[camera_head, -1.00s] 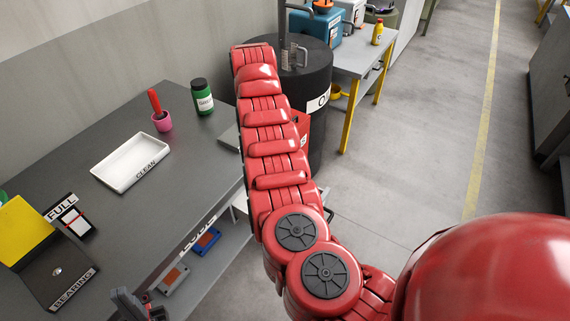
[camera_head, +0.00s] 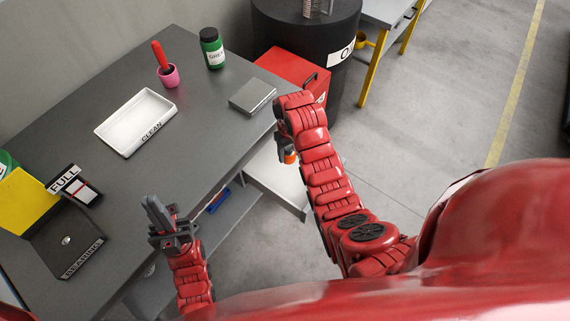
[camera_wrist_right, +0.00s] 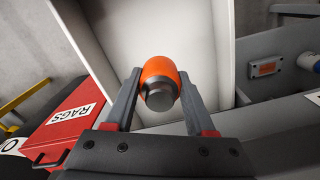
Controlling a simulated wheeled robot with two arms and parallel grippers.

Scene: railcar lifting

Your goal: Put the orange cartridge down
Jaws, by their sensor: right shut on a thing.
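The orange cartridge (camera_wrist_right: 158,75) is between the two fingers of my right gripper (camera_wrist_right: 157,88), which is shut on it; its grey end faces the wrist camera. In the head view a small orange part of the cartridge (camera_head: 290,157) shows below my right gripper (camera_head: 287,145), just off the bench's right edge. A white open drawer or tray (camera_head: 277,180) lies below it, and fills the wrist view behind it (camera_wrist_right: 205,45). My left gripper (camera_head: 155,210) is above the bench's front edge, apart from everything; its fingers look close together, but their gap is unclear.
The grey bench (camera_head: 165,150) holds a white CLEAN tray (camera_head: 125,125), a pink cup (camera_head: 168,76), a green jar (camera_head: 212,48), a grey block (camera_head: 252,96) and a BEARING stand (camera_head: 75,245). A red RAGS box (camera_head: 290,72) and a black drum (camera_head: 300,35) stand behind.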

